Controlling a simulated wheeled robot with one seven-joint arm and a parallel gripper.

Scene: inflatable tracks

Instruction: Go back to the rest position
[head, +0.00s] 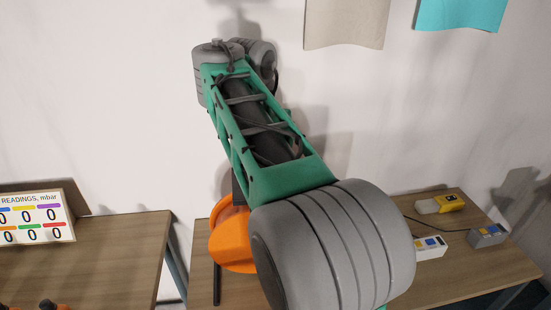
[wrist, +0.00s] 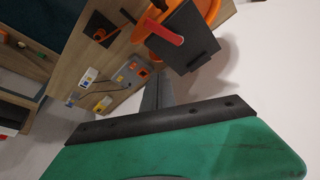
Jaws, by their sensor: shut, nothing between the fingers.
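In the wrist view my gripper (wrist: 157,84) shows as two grey fingers together above a black bar and a green palm. The fingers are shut with nothing between them. They point toward the workbench, and the orange reel lies beyond and to the right of their tips. In the head view my green and grey arm runs from the lower right up to the upper left, in front of the wall. I cannot make out the fingers there.
An orange reel (head: 232,243) stands on the wooden workbench (head: 455,268), partly behind my arm. A white socket strip (head: 430,247), a grey box (head: 487,236) and a yellow device (head: 440,204) lie to its right. A readings sign (head: 36,214) stands on the left table (head: 110,262).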

